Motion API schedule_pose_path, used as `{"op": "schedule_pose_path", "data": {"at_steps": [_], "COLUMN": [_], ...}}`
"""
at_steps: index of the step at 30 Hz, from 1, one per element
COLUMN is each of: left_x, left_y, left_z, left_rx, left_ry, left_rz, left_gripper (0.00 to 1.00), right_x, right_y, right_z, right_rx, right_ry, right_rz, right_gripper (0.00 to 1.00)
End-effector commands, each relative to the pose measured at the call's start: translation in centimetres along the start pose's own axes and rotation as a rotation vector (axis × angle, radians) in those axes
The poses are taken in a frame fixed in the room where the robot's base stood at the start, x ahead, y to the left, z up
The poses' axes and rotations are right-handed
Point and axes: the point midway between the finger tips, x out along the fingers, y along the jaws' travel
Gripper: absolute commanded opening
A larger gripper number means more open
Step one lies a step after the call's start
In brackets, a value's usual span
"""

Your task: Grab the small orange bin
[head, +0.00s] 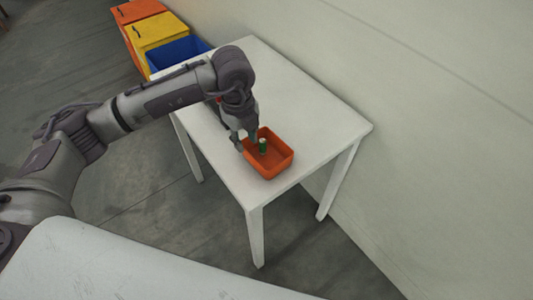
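The small orange bin (279,171) sits upright on the white table (315,115), near its front edge. A small green can with a light top (262,146) stands inside it. My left gripper (247,143) points down at the bin's back left rim. Its two fingers show apart, one at the outer left side and one over the inside. I cannot tell whether either finger touches the bin wall. My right gripper is not in view.
Blue (180,52), yellow (160,33) and larger orange (138,11) bins stand beyond the table at the upper left. A pale wall (430,80) runs along the table's right side. The tabletop around the small bin is clear.

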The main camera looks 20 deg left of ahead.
Motion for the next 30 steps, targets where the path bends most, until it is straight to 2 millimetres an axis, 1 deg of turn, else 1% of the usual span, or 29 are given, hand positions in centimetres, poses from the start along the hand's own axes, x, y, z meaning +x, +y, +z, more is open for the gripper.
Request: {"op": "schedule_pose_path", "data": {"at_steps": [1,4,6,10,13,17,18,21,24,29,30], "left_x": [0.9,2.5,3.3,4.0,4.9,6.9,7.6,8.7,9.1,9.2,9.2], "left_y": [0.1,0.0,0.0,-0.1,-0.2,-0.4,-0.4,-0.4,-0.5,-0.5,-0.5], "left_z": [-0.1,-0.1,-0.1,-0.1,0.0,0.2,0.2,0.2,0.2,0.2,0.2], "left_rx": [0.001,0.001,0.001,0.003,0.003,0.002,0.003,0.004,0.003,0.004,0.004], "left_ry": [0.002,0.002,0.003,0.002,0.004,0.004,0.004,0.003,0.003,0.003,0.003], "left_rz": [0.005,0.001,0.002,-0.001,0.000,0.001,0.002,0.000,-0.002,-0.003,-0.003], "left_gripper": [0.32,0.32,0.32,0.32,0.32,0.32,0.32,0.32,0.32,0.32,0.31], "right_x": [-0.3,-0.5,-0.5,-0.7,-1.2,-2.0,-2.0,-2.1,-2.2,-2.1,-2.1], "right_y": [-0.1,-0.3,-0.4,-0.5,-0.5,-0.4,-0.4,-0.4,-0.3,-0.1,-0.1], "right_z": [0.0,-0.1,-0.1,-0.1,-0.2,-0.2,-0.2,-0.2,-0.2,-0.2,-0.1], "right_rx": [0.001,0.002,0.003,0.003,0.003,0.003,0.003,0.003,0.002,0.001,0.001], "right_ry": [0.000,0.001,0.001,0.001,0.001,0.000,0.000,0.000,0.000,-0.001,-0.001], "right_rz": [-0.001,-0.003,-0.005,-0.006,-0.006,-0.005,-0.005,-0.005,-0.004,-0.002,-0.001], "right_gripper": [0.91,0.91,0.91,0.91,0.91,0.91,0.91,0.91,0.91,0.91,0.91]}}
